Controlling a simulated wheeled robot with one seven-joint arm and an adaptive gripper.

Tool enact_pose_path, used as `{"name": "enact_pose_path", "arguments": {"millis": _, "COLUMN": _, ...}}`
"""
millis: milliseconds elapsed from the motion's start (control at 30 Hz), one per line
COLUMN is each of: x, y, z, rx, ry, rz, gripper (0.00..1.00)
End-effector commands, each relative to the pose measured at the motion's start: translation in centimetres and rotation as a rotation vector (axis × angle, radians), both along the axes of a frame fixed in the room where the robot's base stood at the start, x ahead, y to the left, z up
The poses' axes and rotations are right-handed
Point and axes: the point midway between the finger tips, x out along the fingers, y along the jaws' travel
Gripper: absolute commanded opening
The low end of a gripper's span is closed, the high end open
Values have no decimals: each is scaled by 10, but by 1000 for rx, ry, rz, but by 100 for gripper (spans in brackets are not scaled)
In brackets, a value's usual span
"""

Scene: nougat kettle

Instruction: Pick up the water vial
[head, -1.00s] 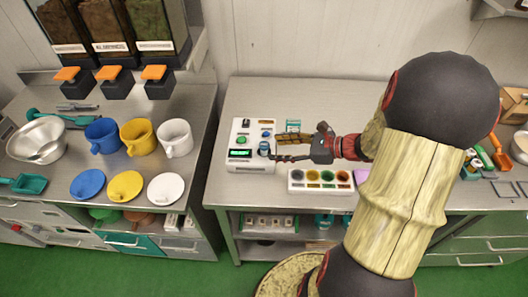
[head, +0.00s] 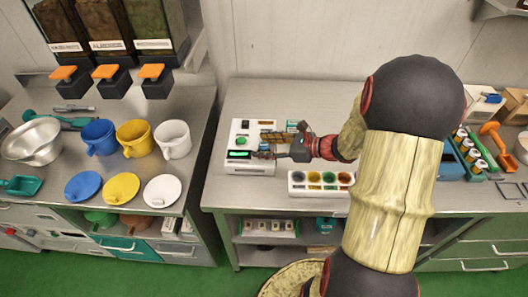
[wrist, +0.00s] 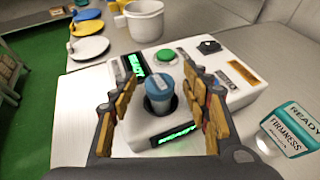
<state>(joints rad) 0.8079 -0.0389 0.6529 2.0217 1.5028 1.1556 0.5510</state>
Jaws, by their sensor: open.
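My gripper (wrist: 160,108) is open, with one finger on each side of the vial. A gap shows on both sides, and the vial looks ungripped. In the head view my gripper (head: 264,147) is over the front of the white device (head: 234,139), and its fingers largely hide the vial.
The device has a green button (wrist: 166,57) and lit green displays. A teal-and-white labelled box (wrist: 288,130) lies right of it. A tray of coloured cups (head: 294,190) sits close to my gripper. Blue, yellow and white mugs (head: 173,138) stand on the left table. Bare counter lies behind the device.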

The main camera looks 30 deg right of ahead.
Motion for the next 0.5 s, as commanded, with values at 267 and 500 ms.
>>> {"name": "enact_pose_path", "arguments": {"millis": 267, "x": 0, "y": 0, "z": 0, "rx": 0, "ry": 0, "rz": 0, "gripper": 36}}
{"name": "enact_pose_path", "arguments": {"millis": 500, "x": 0, "y": 0, "z": 0, "rx": 0, "ry": 0, "rz": 0, "gripper": 23}}
